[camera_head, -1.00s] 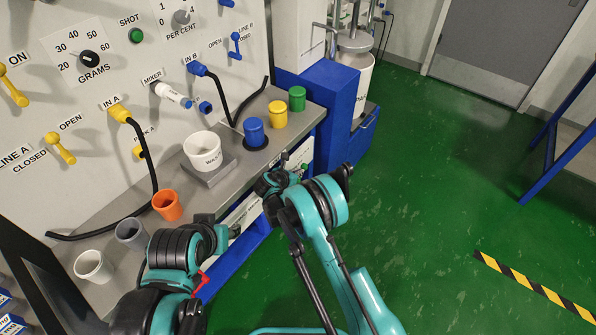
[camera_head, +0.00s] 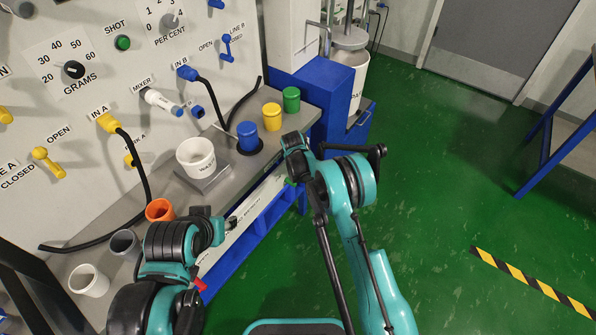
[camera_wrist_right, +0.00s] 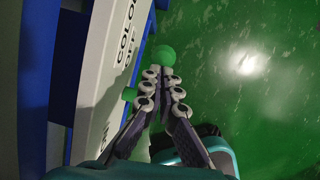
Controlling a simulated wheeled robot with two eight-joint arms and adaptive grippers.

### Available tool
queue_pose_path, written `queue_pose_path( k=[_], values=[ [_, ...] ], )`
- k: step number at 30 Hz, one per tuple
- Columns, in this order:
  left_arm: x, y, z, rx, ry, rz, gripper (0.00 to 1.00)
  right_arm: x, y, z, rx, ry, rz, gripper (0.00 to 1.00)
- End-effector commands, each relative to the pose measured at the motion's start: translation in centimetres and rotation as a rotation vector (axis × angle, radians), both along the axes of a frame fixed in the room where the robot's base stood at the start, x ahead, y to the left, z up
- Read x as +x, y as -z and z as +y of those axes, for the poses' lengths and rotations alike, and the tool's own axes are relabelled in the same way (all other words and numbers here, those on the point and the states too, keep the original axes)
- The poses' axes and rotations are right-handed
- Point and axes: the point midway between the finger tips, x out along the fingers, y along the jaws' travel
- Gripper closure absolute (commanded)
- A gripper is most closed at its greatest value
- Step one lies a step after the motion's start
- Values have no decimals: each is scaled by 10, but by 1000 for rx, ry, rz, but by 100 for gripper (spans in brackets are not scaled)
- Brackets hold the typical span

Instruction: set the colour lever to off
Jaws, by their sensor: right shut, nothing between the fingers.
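The colour lever shows in the right wrist view as a green ball knob (camera_wrist_right: 165,56), with a green hub (camera_wrist_right: 130,94) on the white panel. The panel lettering is partly cut off, with OFF nearer the knob and ON further down. My right gripper (camera_wrist_right: 165,78) is shut and empty, its fingertips at the knob's near side; whether they touch cannot be told. In the head view the right gripper (camera_head: 291,180) is mostly hidden by its own wrist, beside the bench front. My left gripper (camera_head: 230,223) is near the bench's front edge; its jaws are too small to judge.
The grey bench carries a white cup (camera_head: 197,156) on a scale, plus blue (camera_head: 249,135), yellow (camera_head: 271,117), green (camera_head: 291,99) and orange (camera_head: 160,209) cups. Black hoses lie behind them. Green floor (camera_head: 440,180) is open to the right.

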Motion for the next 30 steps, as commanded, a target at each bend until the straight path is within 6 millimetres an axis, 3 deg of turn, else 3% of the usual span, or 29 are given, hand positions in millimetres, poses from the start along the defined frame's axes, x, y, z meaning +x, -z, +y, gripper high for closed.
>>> queue_pose_path(
  k=[7, 30],
  values=[
    [0, 7, 0, 0, 0, 0, 60, 7, 8, -6, 86, 2, 116, 100],
    [0, 10, 0, 0, 0, 0, 60, 8, 14, -6, 80, 1, 110, 100]
  ],
)
